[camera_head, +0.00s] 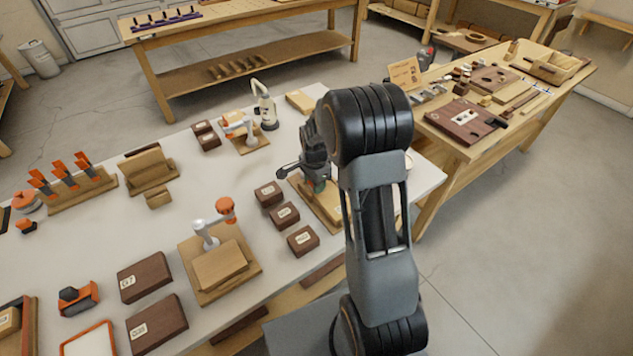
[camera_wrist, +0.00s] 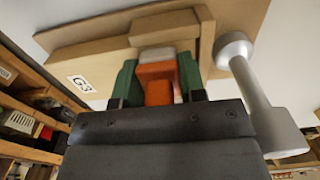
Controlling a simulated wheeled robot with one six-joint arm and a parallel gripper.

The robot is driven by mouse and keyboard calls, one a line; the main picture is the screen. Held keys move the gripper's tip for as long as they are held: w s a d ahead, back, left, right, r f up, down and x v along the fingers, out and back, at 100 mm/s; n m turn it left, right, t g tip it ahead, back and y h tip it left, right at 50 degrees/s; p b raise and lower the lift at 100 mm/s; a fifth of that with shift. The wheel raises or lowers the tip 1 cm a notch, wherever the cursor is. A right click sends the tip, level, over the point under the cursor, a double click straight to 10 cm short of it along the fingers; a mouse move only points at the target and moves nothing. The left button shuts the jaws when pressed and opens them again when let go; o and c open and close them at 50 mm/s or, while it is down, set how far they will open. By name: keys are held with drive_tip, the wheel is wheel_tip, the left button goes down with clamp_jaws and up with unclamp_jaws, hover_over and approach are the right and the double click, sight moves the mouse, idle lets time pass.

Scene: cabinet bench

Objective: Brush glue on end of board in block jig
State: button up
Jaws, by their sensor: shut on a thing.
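My gripper (camera_wrist: 157,78) has its green fingers shut on an orange piece with a pale end, which looks like the brush (camera_wrist: 158,88). In the head view my gripper (camera_head: 318,186) is low over the wooden jig at the bench's right part, partly hidden by my arm. A light wooden board labelled G3 (camera_wrist: 105,70) lies in the block jig (camera_wrist: 235,15). The brush's pale end is at the wood's edge; I cannot tell whether it touches. A grey round-headed post (camera_wrist: 250,85) stands to the right of the fingers. Any glue is not visible.
Dark labelled blocks (camera_head: 284,214) lie left of the jig. A second fixture (camera_head: 220,268) with an orange knob stands nearer the front. A white bottle (camera_head: 265,105) stands behind. A side bench (camera_head: 530,90) with parts is at the right.

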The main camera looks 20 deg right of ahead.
drive_tip(key=shift+d, duration=0.1)
drive_tip(key=shift+w+d, duration=0.15)
drive_tip(key=shift+d, duration=0.65)
drive_tip(key=shift+w+d, duration=0.15)
drive_tip(key=shift+d, duration=0.65)
drive_tip(key=shift+a, duration=0.1)
drive_tip(key=shift+s+a, duration=0.15)
drive_tip(key=shift+a, duration=0.7)
drive_tip(key=shift+s+a, duration=0.15)
drive_tip(key=shift+a, duration=0.65)
drive_tip(key=shift+d, duration=0.1)
drive_tip(key=shift+w+d, duration=0.15)
drive_tip(key=shift+d, duration=0.7)
drive_tip(key=shift+d, duration=0.15)
